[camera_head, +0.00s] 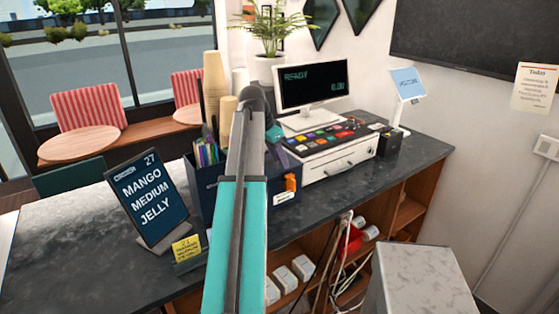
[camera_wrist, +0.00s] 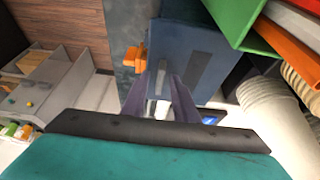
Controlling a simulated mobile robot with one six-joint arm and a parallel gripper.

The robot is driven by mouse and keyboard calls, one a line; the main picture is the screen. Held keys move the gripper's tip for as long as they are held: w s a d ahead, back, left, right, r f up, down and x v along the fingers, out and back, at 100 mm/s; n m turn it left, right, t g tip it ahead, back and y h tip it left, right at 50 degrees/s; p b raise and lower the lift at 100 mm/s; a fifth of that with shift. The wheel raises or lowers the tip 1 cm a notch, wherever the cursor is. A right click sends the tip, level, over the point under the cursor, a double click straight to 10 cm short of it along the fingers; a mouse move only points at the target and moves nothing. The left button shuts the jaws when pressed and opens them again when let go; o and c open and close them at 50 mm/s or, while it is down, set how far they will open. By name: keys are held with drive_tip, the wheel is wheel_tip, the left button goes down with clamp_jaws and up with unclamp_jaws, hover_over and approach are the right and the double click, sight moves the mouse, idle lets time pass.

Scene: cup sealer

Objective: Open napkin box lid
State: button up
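The napkin box is taken to be the dark blue box (camera_head: 281,199) with a white label on the counter, partly hidden behind my arm. An orange knob-like part (camera_head: 291,183) sticks out at its right end. In the wrist view, the blue box (camera_wrist: 205,50) fills the upper middle, with the orange part (camera_wrist: 135,58) at its left edge. My gripper (camera_wrist: 163,75) has two dark fingers with a narrow light gap between them. The fingertips lie over the box's lower left edge, right of the orange part; I cannot tell whether they touch. In the head view my arm hides most of the gripper.
A cash register (camera_head: 335,150) with a screen (camera_head: 310,85) stands right of the box. An order sign (camera_head: 148,198) and yellow note (camera_head: 186,248) stand left. Stacked cups (camera_head: 215,85) rise behind; cups (camera_wrist: 275,115) crowd the wrist view's right side. The counter front (camera_head: 110,270) is clear.

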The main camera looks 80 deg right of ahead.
clamp_jaws()
idle(1.2)
